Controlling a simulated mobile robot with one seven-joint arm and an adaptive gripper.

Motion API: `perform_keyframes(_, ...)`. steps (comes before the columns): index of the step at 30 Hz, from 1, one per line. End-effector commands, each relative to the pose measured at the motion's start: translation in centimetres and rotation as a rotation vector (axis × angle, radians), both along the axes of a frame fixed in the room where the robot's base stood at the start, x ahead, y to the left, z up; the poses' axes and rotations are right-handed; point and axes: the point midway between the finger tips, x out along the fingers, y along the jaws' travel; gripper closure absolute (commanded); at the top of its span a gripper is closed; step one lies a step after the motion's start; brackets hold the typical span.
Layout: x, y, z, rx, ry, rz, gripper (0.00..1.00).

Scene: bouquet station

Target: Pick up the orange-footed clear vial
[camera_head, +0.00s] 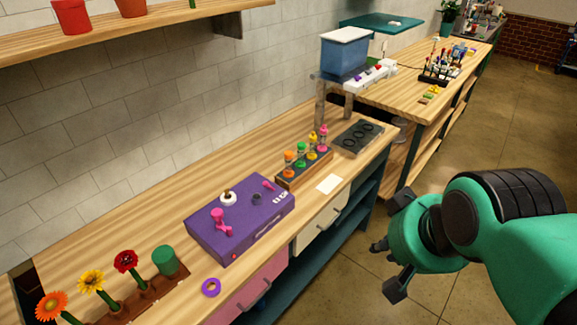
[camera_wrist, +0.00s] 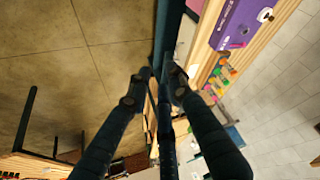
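The orange-footed clear vial (camera_head: 289,159) stands upright at the near left end of a wooden rack (camera_head: 305,170) on the workbench. Beside it in the same row are vials with green (camera_head: 301,149), yellow (camera_head: 312,142) and pink (camera_head: 323,136) colouring. My gripper (camera_head: 394,245) is off to the right, out over the floor in front of the bench. Its fingers are spread and empty, well apart from the rack. The rack with its small coloured vials also shows in the wrist view, right of my fingers; the clear parts are too small to make out there.
A purple box (camera_head: 255,225) with pink knobs sits left of the rack. A dark tray with round wells (camera_head: 358,137) lies to its right, a white card (camera_head: 328,184) in front. Flowers (camera_head: 92,283) stand at the near left. A wooden shelf (camera_head: 130,28) hangs above. The floor beside the bench is clear.

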Motion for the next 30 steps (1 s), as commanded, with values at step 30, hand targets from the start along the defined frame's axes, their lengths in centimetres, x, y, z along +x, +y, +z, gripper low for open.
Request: perform_keyframes(30, 10.4, 2.2, 5.5, -0.009, 0.046, 0.174, 0.52)
